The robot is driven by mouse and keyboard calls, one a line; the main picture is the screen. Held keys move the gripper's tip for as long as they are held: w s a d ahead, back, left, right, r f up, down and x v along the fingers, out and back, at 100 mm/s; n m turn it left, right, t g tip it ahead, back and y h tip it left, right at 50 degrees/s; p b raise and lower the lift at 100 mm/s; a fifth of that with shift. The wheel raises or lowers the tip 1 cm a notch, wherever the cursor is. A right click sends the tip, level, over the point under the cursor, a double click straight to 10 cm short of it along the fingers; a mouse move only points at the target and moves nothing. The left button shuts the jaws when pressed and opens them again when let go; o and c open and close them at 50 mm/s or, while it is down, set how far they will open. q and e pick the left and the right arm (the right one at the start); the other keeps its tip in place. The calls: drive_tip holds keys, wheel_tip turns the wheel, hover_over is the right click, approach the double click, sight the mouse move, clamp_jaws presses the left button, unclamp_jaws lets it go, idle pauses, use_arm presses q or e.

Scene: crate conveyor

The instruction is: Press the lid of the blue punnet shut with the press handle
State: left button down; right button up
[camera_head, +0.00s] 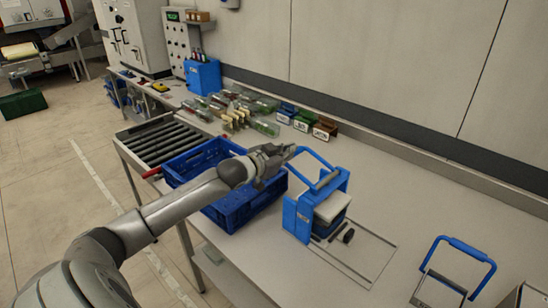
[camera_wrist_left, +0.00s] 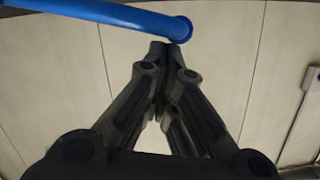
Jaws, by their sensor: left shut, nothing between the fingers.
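A blue press (camera_head: 304,216) stands on the bench with a pale plate (camera_head: 333,206) in it. Its blue handle (camera_head: 312,154) is raised and reaches back over the press. My left gripper (camera_head: 291,151) is shut and empty at the left side of the handle. In the left wrist view the closed fingertips (camera_wrist_left: 168,48) are close to the end of a blue bar (camera_wrist_left: 110,14); I cannot tell whether they touch. My right gripper is not in view.
A blue crate (camera_head: 233,216) lies under my left arm, beside a roller conveyor (camera_head: 160,140). Several clear punnets (camera_head: 240,108) lie at the back, near small labelled boxes (camera_head: 303,121). A second blue-handled frame (camera_head: 466,249) stands at the right. The bench between is mostly clear.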

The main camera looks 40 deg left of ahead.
use_arm(q)
drive_tip(key=b+v, duration=0.2)
drive_tip(key=v, duration=0.4)
drive_tip(key=shift+a, duration=0.15)
drive_tip(key=shift+s+r, duration=0.2)
idle(0.9)
drive_tip(key=shift+f, duration=0.1)
